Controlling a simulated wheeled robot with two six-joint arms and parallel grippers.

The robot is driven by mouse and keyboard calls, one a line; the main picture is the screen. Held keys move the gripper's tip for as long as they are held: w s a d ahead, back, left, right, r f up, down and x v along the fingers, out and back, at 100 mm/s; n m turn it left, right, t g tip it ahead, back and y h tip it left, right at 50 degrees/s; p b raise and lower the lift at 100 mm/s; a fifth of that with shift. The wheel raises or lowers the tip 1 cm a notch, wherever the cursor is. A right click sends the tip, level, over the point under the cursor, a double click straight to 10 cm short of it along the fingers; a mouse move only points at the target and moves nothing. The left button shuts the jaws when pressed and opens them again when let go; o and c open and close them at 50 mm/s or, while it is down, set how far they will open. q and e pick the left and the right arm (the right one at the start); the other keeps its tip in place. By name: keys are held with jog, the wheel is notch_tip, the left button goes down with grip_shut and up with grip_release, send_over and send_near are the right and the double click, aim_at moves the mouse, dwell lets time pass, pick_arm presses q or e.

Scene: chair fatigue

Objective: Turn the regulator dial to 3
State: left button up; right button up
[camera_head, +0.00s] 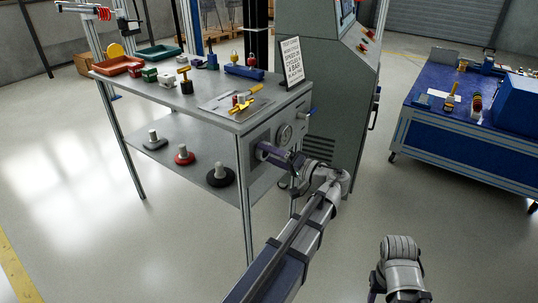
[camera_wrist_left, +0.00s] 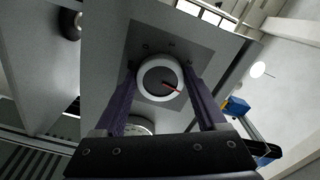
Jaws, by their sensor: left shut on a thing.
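The regulator dial (camera_wrist_left: 154,88) is a round knob with a white rim, a dark face and a red pointer, on a grey plate (camera_wrist_left: 146,38) with small dark marks. In the left wrist view its pointer aims right and slightly down. In the head view my left gripper (camera_head: 263,152) reaches the end panel of the workbench and hides the dial. My right arm shows at the lower right, but its gripper jaws do not.
A round gauge (camera_head: 285,135) sits on the panel beside the dial; part of it shows in the wrist view (camera_wrist_left: 140,124). The workbench (camera_head: 220,120) carries trays, tools and a sign (camera_head: 291,61). A grey machine (camera_head: 335,90) stands behind; a blue table (camera_head: 470,140) is at right.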

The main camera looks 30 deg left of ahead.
pick_arm(q)
jog(key=shift+n, duration=0.7)
jog(key=shift+f, duration=0.1)
jog(key=o, duration=1.3)
jog(key=shift+d, duration=0.1)
jog(key=d, duration=0.7)
jog(key=shift+s+d, duration=0.3)
